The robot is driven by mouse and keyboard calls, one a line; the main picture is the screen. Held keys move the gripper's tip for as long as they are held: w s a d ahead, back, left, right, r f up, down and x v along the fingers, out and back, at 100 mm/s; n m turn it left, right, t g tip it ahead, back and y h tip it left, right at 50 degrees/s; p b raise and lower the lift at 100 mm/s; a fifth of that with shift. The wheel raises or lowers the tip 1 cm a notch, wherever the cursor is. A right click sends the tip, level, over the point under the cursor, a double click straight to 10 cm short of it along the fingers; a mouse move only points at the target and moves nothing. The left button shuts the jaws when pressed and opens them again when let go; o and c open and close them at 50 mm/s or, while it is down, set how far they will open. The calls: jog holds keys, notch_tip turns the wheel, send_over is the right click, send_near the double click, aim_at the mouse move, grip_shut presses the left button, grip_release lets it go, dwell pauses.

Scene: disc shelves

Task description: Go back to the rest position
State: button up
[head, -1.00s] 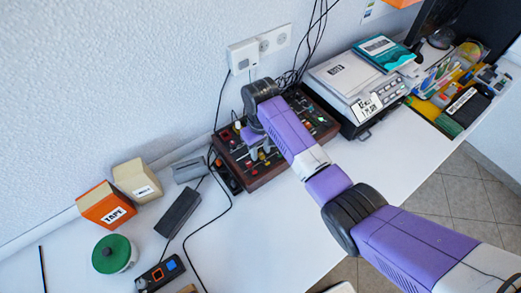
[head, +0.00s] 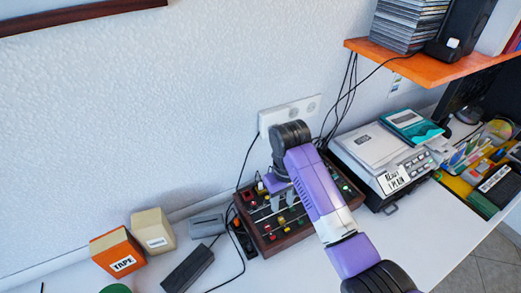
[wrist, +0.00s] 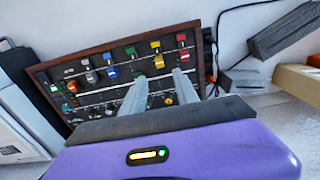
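My purple arm reaches over the desk in the head view. My gripper (head: 282,200) points down in front of the mixer panel, partly hidden by my arm. In the wrist view its two grey fingers (wrist: 160,88) stand apart with nothing between them, so it is open and empty. Beyond the fingertips is the wood-framed mixer panel (wrist: 108,72) with coloured knobs and sliders. The same panel (head: 296,233) lies on the desk in the head view. I cannot tell how far the fingertips are from its surface.
An orange shelf (head: 450,66) with disc cases (head: 408,22) and a black speaker juts out at upper right. A grey device (head: 380,150) stands right of the panel. An orange tape box (head: 118,254), cream box (head: 153,230) and black block (head: 188,268) stand left. Cables hang on the wall.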

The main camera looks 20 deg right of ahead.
jog(key=w+a+r+t+y, duration=0.1)
jog(key=w+a+r+t, duration=0.25)
jog(key=w+t, duration=0.6)
jog(key=s+d+r+t, duration=0.1)
jog(key=s+r, duration=0.1)
jog(key=s, duration=1.4)
jog(key=s+d+r+m+t+b, duration=0.1)
jog(key=s+r+t, duration=0.1)
jog(key=s, duration=1.5)
jog(key=s+d+r+m+t+h, duration=0.1)
jog(key=s+r+t, duration=0.1)
jog(key=s, duration=1.4)
jog(key=shift+s+d+r+b, duration=0.3)
jog(key=shift+r+b, duration=0.1)
jog(key=shift+r, duration=0.1)
dwell(1.7)
